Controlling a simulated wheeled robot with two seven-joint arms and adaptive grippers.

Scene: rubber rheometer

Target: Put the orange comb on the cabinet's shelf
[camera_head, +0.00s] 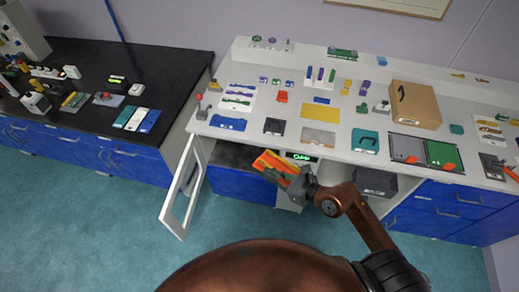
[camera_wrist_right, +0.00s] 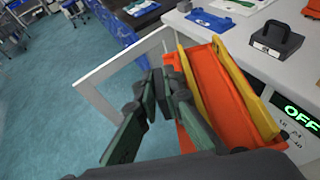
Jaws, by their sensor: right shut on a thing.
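My right gripper (camera_head: 298,186) is shut on the orange comb (camera_head: 271,162), an orange piece with yellow edging. It holds the comb tilted, in front of the white bench and beside the cabinet's opening. In the right wrist view the comb (camera_wrist_right: 212,92) lies along the right side of the gripper's dark green fingers (camera_wrist_right: 163,95); its teeth cannot be made out. The cabinet's white-framed door (camera_head: 182,190) stands open to the left. The cabinet's dark shelf (camera_head: 232,155) shows behind the door; the comb and gripper hide part of its right end. My left gripper is not in view.
A green lit display (camera_head: 299,157) sits just right of the comb; it reads OFF in the right wrist view (camera_wrist_right: 301,118). The white bench top (camera_head: 255,130) above carries many small items. A grey box (camera_head: 375,182) stands under the bench. Floor in front is clear.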

